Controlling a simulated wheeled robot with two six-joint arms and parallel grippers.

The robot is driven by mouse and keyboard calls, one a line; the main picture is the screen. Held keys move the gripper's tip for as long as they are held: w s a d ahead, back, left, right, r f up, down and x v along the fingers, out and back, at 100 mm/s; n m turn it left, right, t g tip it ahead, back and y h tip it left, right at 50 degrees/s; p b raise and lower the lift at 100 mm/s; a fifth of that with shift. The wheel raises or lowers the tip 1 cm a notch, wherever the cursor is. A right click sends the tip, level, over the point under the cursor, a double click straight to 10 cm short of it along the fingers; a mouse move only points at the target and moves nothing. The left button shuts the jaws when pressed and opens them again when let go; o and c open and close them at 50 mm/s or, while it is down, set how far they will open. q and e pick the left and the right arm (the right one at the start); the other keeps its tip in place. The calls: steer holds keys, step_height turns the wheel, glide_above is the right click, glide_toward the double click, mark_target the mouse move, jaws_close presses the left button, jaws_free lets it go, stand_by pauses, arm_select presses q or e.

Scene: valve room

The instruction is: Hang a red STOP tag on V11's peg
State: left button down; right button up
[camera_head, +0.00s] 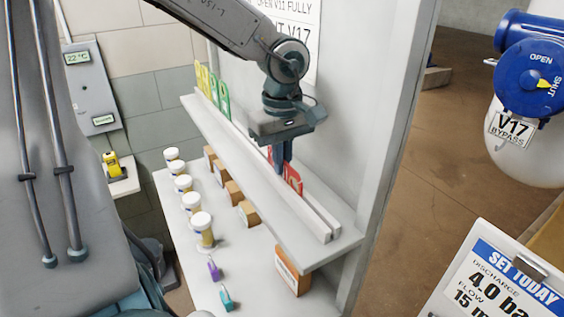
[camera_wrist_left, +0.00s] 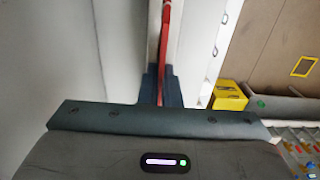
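My left gripper (camera_head: 281,165) points down over the slotted rack on the wall shelf (camera_head: 218,128). Its fingers are close together on either side of a red tag (camera_head: 293,180), at the near part of the rack. In the left wrist view the thin red edge of the tag (camera_wrist_left: 165,45) runs between the two dark fingers (camera_wrist_left: 162,88), which look shut on it. The tag's lower part still sits at the rack slot, and its lettering is mostly hidden. V11 and its peg are not in view. My right gripper is not in view.
Yellow and green tags (camera_head: 212,88) stand at the rack's far end. Below are white-capped jars (camera_head: 202,226), small boxes and a purple padlock (camera_head: 214,270). A blue V17 valve (camera_head: 540,80) and a SET TODAY board (camera_head: 505,275) are at right. Open floor lies between.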

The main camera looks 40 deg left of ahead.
arm_select(q)
steer(key=shift+f+b, duration=0.25)
steer(key=shift+b, duration=0.05)
steer(key=c, duration=1.6)
jaws_free()
steer(key=shift+r, duration=0.1)
steer(key=shift+c, duration=0.2)
step_height(320, 180, up, 11)
steer(key=p, duration=1.1)
steer(key=shift+w, duration=0.2)
